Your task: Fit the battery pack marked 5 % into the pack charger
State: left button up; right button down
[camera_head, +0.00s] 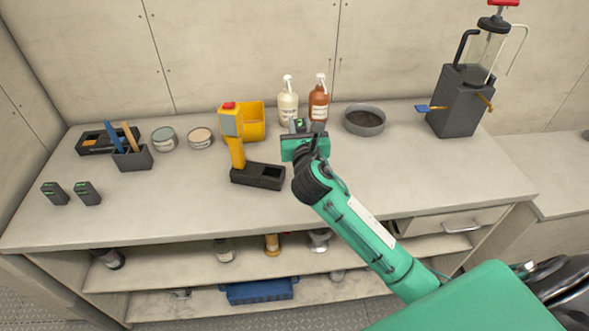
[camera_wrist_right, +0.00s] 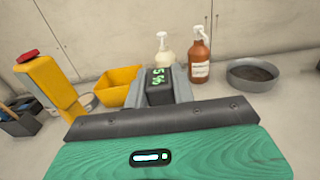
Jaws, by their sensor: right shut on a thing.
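The battery pack (camera_wrist_right: 160,85) is a dark block with a green reading that looks like 5 %. It also shows small in the head view (camera_head: 298,126). My right gripper (camera_head: 306,132) is shut on it and holds it over the back middle of the bench. What looks like the pack charger (camera_head: 258,176) is a black base with an open bay at its right end, joined to or touching a yellow upright (camera_head: 236,150) with a red top. It lies left of and nearer than my right gripper. My left gripper is not in view.
Two dark packs (camera_head: 87,193) with green marks stand at the front left.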

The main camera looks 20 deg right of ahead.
notch_tip(320, 180, down, 13)
jog(key=shift+b, duration=0.8)
jog(key=shift+f, duration=0.15)
jog(key=shift+f, duration=0.1)
jog(key=c, duration=1.4)
grip_release()
jog(key=shift+c, duration=0.2)
jog(key=shift+o, duration=1.4)
